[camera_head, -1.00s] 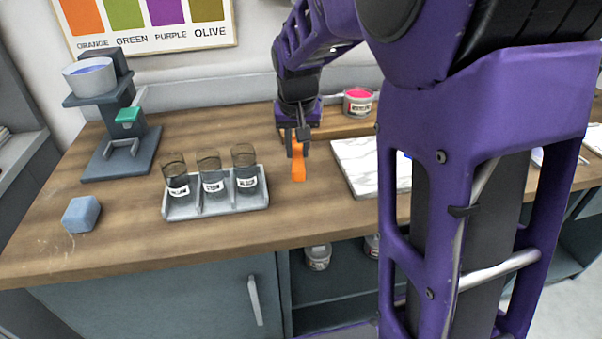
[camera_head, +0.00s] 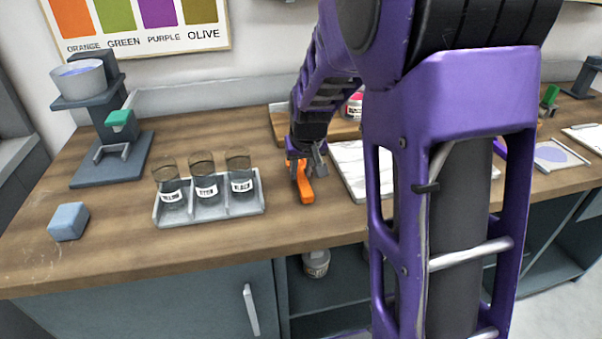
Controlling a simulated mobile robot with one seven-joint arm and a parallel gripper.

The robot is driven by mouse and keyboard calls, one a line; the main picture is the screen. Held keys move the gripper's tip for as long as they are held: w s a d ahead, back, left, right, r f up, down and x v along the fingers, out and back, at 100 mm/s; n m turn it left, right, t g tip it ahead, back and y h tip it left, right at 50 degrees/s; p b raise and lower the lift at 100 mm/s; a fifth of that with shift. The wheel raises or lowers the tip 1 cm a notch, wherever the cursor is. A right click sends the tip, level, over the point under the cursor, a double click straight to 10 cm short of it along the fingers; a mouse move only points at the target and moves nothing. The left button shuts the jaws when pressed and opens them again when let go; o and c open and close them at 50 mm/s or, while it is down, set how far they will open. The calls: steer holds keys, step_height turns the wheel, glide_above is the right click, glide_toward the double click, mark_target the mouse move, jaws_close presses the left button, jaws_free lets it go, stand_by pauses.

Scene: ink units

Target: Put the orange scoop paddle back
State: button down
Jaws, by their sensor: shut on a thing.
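The orange scoop paddle (camera_head: 305,190) is in the middle of the head view, over the wooden bench. My gripper (camera_head: 303,168) is shut on its upper end, and the orange lower part sticks out below the fingers toward the bench front. I cannot tell whether the paddle touches the bench top. It is just right of the rack with the jars and left of the white marbled slab (camera_head: 350,168). My arm hides part of the slab and part of the bench behind it.
A grey rack (camera_head: 215,208) holds three labelled jars. A blue block (camera_head: 68,221) and a dispenser stand (camera_head: 112,160) are at the left. A pink-topped tub (camera_head: 354,105) stands on a wooden board (camera_head: 285,125) behind my arm. A tub (camera_head: 316,262) sits on the shelf below.

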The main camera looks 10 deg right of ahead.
steer(key=c, duration=0.7)
jaws_free()
steer(key=shift+f, duration=0.1)
steer(key=shift+o, duration=0.2)
steer(key=p+v, duration=0.2)
steer(key=v, duration=1)
